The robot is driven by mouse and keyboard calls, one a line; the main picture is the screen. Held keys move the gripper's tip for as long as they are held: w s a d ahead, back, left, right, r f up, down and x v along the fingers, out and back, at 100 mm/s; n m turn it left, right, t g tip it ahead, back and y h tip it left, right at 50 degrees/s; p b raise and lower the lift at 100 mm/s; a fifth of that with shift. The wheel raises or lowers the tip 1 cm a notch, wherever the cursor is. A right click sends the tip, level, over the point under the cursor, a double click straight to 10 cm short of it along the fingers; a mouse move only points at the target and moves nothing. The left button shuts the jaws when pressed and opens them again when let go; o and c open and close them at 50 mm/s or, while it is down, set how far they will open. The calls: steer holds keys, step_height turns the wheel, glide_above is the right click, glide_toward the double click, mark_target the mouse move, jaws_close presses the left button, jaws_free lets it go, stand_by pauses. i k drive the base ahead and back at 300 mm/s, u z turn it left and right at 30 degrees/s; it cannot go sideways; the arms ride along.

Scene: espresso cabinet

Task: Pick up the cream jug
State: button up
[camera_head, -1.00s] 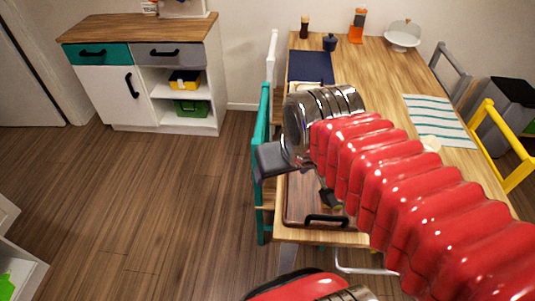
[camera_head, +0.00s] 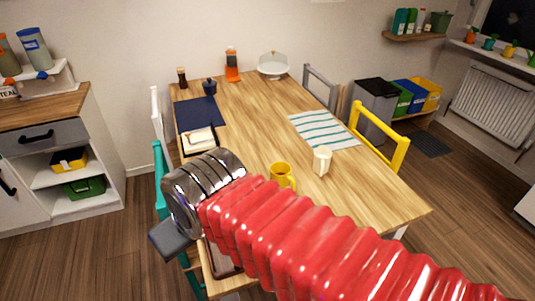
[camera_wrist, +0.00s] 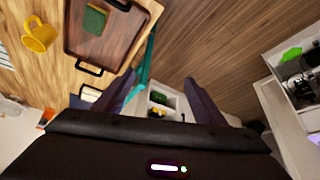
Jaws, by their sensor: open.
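The cream jug (camera_head: 321,160) stands upright on the wooden table (camera_head: 365,195), just below the striped mat in the head view. I cannot pick it out in the wrist view. My gripper (camera_head: 170,240) is beyond the table's left side, well left of the jug and apart from it. In the wrist view my gripper (camera_wrist: 162,98) has its two dark fingers spread, with nothing held between them.
A yellow mug (camera_head: 281,173) stands left of the jug; it also shows in the wrist view (camera_wrist: 38,35). A brown tray (camera_wrist: 125,25) lies on the table. Teal (camera_head: 160,175) and yellow (camera_head: 378,135) chairs flank the table. The table's right front is clear.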

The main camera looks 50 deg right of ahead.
mark_target(322, 156)
steer(key=z, duration=0.3)
steer(key=k, duration=1.45)
steer(key=z, duration=1.05)
steer(key=i, duration=0.85)
